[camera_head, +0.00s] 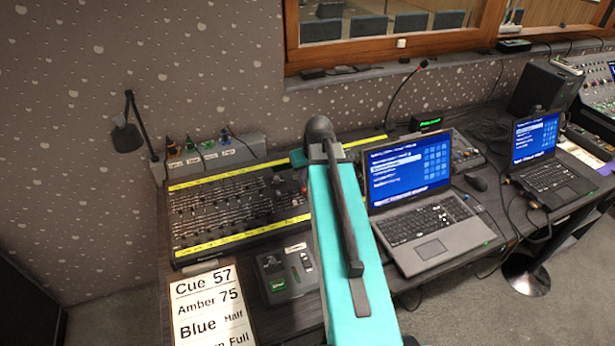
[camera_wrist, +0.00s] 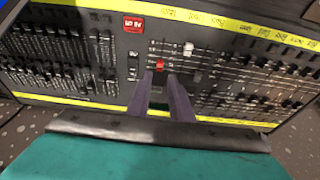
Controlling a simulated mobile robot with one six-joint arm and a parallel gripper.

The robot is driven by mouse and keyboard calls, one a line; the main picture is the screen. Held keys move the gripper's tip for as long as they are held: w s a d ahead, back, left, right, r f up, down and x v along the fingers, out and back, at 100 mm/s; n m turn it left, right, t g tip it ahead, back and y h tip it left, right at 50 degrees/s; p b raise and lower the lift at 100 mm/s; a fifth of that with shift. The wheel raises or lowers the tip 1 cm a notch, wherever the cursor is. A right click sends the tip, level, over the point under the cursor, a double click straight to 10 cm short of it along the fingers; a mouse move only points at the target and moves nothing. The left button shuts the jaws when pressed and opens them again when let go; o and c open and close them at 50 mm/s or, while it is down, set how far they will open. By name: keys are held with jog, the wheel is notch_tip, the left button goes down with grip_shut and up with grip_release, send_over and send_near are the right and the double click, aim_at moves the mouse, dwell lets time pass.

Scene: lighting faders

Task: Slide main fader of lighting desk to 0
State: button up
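The lighting desk (camera_head: 235,208) is a dark panel with rows of faders and yellow label strips, on the table left of my arm in the head view. In the wrist view its panel (camera_wrist: 115,75) fills most of the picture. A red fader cap (camera_wrist: 160,66) and a white fader cap (camera_wrist: 188,48) stand in the middle section. I cannot read which is the main fader. My gripper (camera_wrist: 160,77) is open, its two dark fingers apart, with the red cap just beyond and between the tips. Contact cannot be told. My arm hides the fingers in the head view.
A small box with a green light (camera_head: 288,274) and a cue sheet (camera_head: 212,305) lie in front of the desk. A laptop (camera_head: 430,232) stands right of my arm. A grey socket box (camera_head: 212,155) and a lamp (camera_head: 127,137) are behind the desk.

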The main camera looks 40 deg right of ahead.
aim_at(305, 190)
jog(key=shift+b+x, duration=2)
jog(key=shift+x, duration=1.8)
jog(key=c, duration=0.5)
jog(key=shift+s+a, duration=0.1)
jog(key=shift+s, duration=0.05)
jog(key=shift+s+a+f, duration=0.1)
jog(key=shift+s+a, duration=0.1)
jog(key=shift+s, duration=0.45)
jog(key=shift+s+a+f, duration=0.1)
jog(key=shift+s+a, duration=0.05)
jog(key=shift+s, duration=0.55)
jog(key=shift+s+a, duration=0.2)
jog(key=shift+s, duration=0.45)
jog(key=o, duration=0.5)
jog(key=shift+c, duration=0.2)
jog(key=shift+r, duration=0.1)
